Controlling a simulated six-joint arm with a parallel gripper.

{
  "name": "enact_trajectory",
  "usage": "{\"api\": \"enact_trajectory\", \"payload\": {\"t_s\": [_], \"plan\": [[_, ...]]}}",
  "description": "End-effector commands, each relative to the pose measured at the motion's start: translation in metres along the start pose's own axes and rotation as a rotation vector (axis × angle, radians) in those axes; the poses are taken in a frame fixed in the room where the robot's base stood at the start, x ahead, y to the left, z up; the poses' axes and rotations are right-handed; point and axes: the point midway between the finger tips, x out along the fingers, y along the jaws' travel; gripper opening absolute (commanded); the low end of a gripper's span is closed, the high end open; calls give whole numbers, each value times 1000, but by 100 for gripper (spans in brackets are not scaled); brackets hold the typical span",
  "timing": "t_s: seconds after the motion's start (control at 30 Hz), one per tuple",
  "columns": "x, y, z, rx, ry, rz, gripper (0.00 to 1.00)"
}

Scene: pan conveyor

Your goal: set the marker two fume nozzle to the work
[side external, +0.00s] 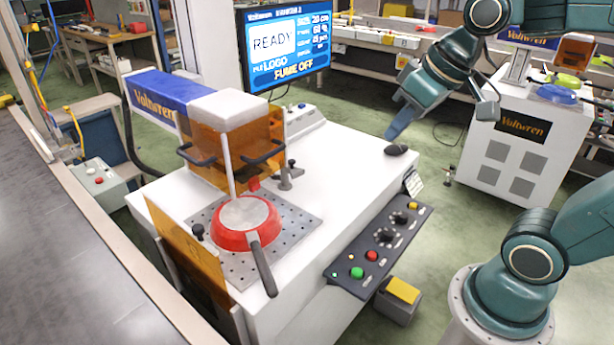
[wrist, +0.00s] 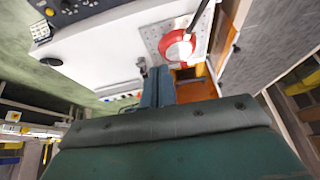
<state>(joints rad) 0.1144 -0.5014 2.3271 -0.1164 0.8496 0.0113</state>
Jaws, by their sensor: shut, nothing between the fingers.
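The marker's fume nozzle appears to be the small grey fitting (side external: 289,175) on the white machine top, just right of the orange guard; it also shows in the wrist view (wrist: 142,66). The work is a red pan (side external: 243,218), upside down on the perforated plate (side external: 302,222), handle toward the front; it also shows in the wrist view (wrist: 178,46). My gripper (side external: 391,137) is shut and empty, in the air above the back right of the machine top, apart from the nozzle. In the wrist view its fingers (wrist: 158,88) lie together.
The orange guard (side external: 205,150) and marking head (side external: 160,98) stand behind the pan. A control panel (side external: 380,238) runs along the right edge. A black mouse-like object (side external: 396,150) lies below my gripper. The screen (side external: 285,45) reads READY, LOGO, FUME OFF. The machine top's middle right is clear.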

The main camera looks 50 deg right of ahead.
Motion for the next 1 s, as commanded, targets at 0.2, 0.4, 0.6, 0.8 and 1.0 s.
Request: {"api": "enact_trajectory", "payload": {"t_s": [0.2,0.4,0.6,0.8,1.0], "plan": [[15,10,-38,21,-14,-17,0],[32,22,-69,40,-22,-37,0],[53,38,-99,61,-27,-60,0],[77,58,-125,86,-33,-85,0],[104,81,-146,114,-35,-111,0]]}}
